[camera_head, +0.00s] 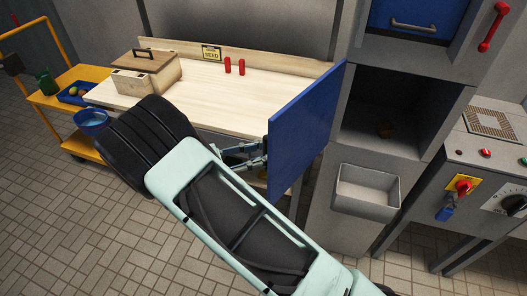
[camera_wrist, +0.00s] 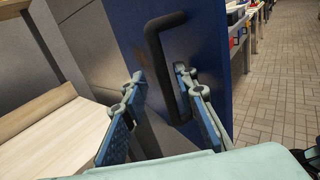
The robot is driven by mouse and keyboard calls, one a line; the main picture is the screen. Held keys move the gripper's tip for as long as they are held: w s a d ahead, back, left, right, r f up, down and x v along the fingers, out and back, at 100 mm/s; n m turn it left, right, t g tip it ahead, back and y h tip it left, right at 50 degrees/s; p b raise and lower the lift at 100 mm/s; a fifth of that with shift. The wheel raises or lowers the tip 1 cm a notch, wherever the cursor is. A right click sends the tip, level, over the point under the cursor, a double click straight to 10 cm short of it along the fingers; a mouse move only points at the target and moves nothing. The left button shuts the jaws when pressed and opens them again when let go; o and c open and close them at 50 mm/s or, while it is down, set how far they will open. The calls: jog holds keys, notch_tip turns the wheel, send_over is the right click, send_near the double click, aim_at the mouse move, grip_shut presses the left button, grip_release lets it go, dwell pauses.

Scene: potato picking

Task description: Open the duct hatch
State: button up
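The blue hatch door (camera_head: 303,132) stands swung wide open from the grey cabinet, to the left of a dark square duct opening (camera_head: 398,110). My gripper (camera_head: 262,155) is at the door's left-hand face. In the wrist view, the blue door (camera_wrist: 210,45) carries a dark bar handle (camera_wrist: 157,62). My gripper's fingers (camera_wrist: 160,88) are spread apart, one on each side of the handle's lower part. The handle looks nearer the right finger; contact cannot be told.
A wooden worktop (camera_head: 225,90) with a wooden box (camera_head: 146,75) and red objects (camera_head: 234,66) lies behind my arm. A grey bin (camera_head: 366,189) sticks out below the opening. A control panel (camera_head: 488,170) stands right. A yellow cart (camera_head: 62,100) stands left. Tiled floor is free at lower left.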

jog(key=v, duration=1.2)
